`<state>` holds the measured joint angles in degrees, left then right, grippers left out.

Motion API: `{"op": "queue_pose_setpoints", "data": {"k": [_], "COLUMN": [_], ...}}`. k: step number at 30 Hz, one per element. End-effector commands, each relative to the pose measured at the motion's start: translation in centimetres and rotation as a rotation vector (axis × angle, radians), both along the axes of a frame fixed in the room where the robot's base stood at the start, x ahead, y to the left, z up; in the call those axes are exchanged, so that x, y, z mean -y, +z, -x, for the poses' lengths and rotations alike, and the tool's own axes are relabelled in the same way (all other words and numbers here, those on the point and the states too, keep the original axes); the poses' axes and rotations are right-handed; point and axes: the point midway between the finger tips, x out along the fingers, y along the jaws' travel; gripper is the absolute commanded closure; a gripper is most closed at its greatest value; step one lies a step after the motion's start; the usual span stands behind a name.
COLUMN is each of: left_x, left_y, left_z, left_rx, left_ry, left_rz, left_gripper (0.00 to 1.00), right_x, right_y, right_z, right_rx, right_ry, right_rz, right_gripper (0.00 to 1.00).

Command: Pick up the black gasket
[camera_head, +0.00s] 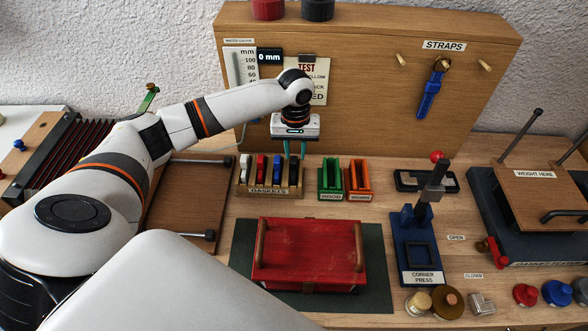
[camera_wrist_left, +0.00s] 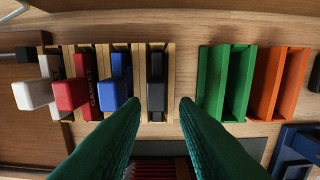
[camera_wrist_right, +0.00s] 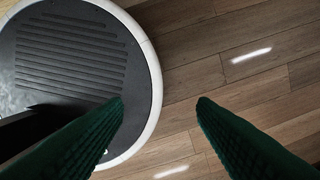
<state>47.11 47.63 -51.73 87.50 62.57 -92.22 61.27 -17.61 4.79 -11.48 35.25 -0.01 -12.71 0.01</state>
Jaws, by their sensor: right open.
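The black gasket (camera_head: 294,172) stands upright at the right end of the wooden gasket rack (camera_head: 269,191). In the left wrist view the black gasket (camera_wrist_left: 156,94) shows between my finger lines, in the rack's rightmost slot. My left gripper (camera_head: 295,157) is open and empty, pointing down just above the black gasket; contact cannot be told. Its green fingers also show apart in the left wrist view (camera_wrist_left: 160,101). My right gripper (camera_wrist_right: 160,102) is open and empty over the floor, outside the head view.
White (camera_wrist_left: 35,94), red (camera_wrist_left: 70,94) and blue (camera_wrist_left: 114,92) gaskets stand left of the black one. Green (camera_head: 330,180) and orange (camera_head: 358,181) holders stand close on the right. A red box (camera_head: 308,255) lies in front; a tall wooden board (camera_head: 380,90) rises behind.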

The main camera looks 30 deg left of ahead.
Motion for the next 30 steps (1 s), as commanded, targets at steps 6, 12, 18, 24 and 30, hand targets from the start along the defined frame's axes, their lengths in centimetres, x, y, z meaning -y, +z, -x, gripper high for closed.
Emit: {"op": "queue_pose_setpoints", "data": {"k": [6,12,18,24,30], "left_x": [-0.3,-0.4,-0.5,-0.5,-0.5], "left_y": [-2.0,-4.9,-5.5,-5.5,-5.5], "left_z": [0.0,0.0,0.0,0.0,-0.1], "left_rx": [-0.005,-0.002,0.000,0.000,0.000], "left_ry": [0.002,0.000,0.000,0.000,0.000], "left_rz": [-0.002,-0.001,-0.001,-0.001,-0.001], "left_gripper": [0.73,0.73,0.73,0.87,1.00], "right_x": [-0.1,-0.1,-0.3,-0.6,-0.6], "right_y": [1.0,1.6,1.6,1.6,1.5], "right_z": [-1.1,-1.2,-1.1,-1.0,-0.8], "right_rx": [0.017,0.020,0.019,0.017,0.013], "right_ry": [-0.001,-0.001,-0.003,-0.003,-0.003], "right_rz": [-0.002,-0.002,-0.004,-0.008,-0.008], "right_gripper": [0.48,0.48,0.48,0.48,0.48]}}
